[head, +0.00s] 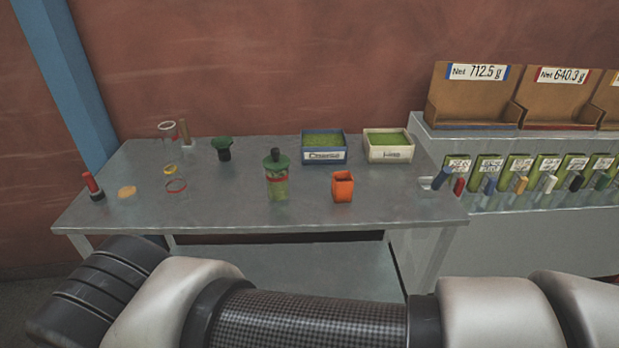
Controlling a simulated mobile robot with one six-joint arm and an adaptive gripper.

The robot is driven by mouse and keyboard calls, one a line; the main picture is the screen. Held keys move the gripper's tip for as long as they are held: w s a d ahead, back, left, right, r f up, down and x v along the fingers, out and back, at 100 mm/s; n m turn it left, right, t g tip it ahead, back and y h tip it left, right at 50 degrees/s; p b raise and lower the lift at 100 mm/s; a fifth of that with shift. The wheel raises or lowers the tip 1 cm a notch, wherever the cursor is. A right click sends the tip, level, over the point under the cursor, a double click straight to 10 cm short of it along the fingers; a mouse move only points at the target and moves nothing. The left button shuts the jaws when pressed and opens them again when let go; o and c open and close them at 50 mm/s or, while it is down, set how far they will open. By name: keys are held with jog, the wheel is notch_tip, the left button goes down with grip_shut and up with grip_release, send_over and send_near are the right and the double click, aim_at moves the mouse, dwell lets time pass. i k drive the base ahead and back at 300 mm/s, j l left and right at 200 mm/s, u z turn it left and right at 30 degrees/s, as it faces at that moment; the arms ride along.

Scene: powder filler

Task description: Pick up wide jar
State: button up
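Several vessels stand on the grey metal table, and I cannot tell for sure which is the wide jar. A clear glass vessel with a broad pale rim (168,130) stands upright at the back left. A clear glass vessel with red and yellow rings (176,188) stands in front of it. A green-filled jar (277,185) with a red band and a dark green top stands near the middle. My arm crosses the bottom of the head view, below and in front of the table. My gripper is not in view.
On the table (230,215) are a dark green funnel-like piece (222,148), an orange cup (343,187), blue (324,157) and white (388,158) trays, a tan disc (127,192) and a red-handled tool (92,187). Scoops and bins fill the right. The front left tabletop is clear.

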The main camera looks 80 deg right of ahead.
aim_at(277, 182)
jog(key=z, duration=2.2)
jog(key=j+z, duration=0.35)
jog(key=k+j+z, duration=0.2)
jog(key=j+z, duration=0.15)
jog(key=k+j+z, duration=0.2)
jog(key=j+z, duration=0.15)
jog(key=j, duration=0.15)
jog(key=k+j+z, duration=0.2)
jog(key=j+z, duration=0.15)
